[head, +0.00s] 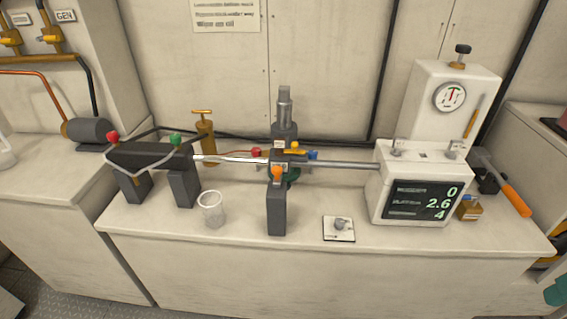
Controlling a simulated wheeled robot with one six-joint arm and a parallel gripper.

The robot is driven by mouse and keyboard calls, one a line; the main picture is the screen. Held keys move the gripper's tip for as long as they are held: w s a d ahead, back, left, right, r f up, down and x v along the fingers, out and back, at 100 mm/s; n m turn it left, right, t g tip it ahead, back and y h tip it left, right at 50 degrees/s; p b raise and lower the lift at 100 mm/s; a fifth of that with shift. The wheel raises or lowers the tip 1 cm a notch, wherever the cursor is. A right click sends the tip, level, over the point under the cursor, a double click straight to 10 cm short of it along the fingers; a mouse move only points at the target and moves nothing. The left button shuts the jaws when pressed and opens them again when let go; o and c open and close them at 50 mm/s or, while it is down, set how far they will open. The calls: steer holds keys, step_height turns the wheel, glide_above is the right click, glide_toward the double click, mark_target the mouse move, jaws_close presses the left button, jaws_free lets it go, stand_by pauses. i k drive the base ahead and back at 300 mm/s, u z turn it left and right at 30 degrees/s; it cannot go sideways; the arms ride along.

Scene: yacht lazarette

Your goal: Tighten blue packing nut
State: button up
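A small blue part (313,155), likely the blue packing nut, sits at the right side of the central fitting on the bench, beside the grey shaft (345,164). The shaft runs right from the fitting to a white box. Red (256,152), yellow (295,147) and orange (278,172) parts sit close around the fitting, with a green part partly hidden behind. The blue part is too small to tell how tight it is. My gripper is not in view.
The white box's display (424,202) reads 0, 2.6 and 4. A clear cup (211,209) and a small switch plate (339,229) stand near the front. An orange-handled tool (516,200) leans at right. Upright dark posts (183,186) stand at left.

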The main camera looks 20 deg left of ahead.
mark_target(313, 154)
steer(key=k, duration=0.45)
steer(key=u, duration=1.05)
steer(key=i, duration=1.4)
steer(key=z, duration=0.95)
